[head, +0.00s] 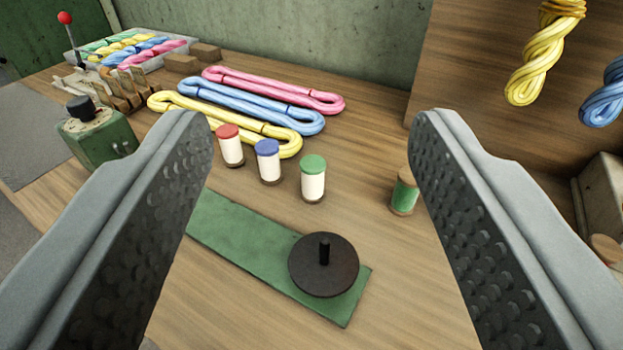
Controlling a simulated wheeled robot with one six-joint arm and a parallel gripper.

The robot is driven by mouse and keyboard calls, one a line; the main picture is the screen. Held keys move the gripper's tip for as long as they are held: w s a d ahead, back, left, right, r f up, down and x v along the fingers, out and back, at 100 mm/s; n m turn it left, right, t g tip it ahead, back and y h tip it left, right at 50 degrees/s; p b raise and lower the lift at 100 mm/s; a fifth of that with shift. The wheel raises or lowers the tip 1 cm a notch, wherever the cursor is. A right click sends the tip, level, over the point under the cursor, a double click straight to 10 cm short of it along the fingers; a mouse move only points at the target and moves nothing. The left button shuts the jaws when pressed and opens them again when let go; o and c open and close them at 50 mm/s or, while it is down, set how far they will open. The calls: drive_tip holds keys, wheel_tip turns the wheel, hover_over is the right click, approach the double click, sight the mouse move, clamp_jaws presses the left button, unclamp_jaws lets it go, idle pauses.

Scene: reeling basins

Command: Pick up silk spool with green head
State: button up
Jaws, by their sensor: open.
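The silk spool with the green head (313,181) stands upright on the wooden table, with a white body and a green top. It is the rightmost of a row with a blue-headed spool (269,163) and a red-headed spool (230,147). My gripper (312,135) is open and empty. Its two fingers frame the view left and right, and the green-headed spool shows between them, apart from both.
A green plate (235,232) with a black disc and peg (323,266) lies nearest. A wooden spool with green thread (404,193) stands by the right finger. Yellow (225,122), blue (250,105) and pink (272,88) skeins lie behind. A green block (98,136) is left.

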drive_tip(key=w+f+g, duration=0.2)
drive_tip(key=w+g, duration=0.5)
drive_tip(key=w, duration=0.6)
drive_tip(key=g, duration=1)
hover_over(313, 162)
wheel_tip(313, 162, down, 4)
drive_tip(key=f, duration=1.2)
drive_tip(key=shift+w+d+f, duration=0.2)
drive_tip(key=shift+d+f, duration=0.05)
drive_tip(key=shift+d, duration=0.1)
drive_tip(key=f, duration=0.4)
drive_tip(key=shift+s+a+f, duration=0.1)
drive_tip(key=shift+s+a, duration=0.15)
drive_tip(key=shift+a, duration=0.15)
drive_tip(key=shift+f, duration=0.5)
drive_tip(key=c, duration=1)
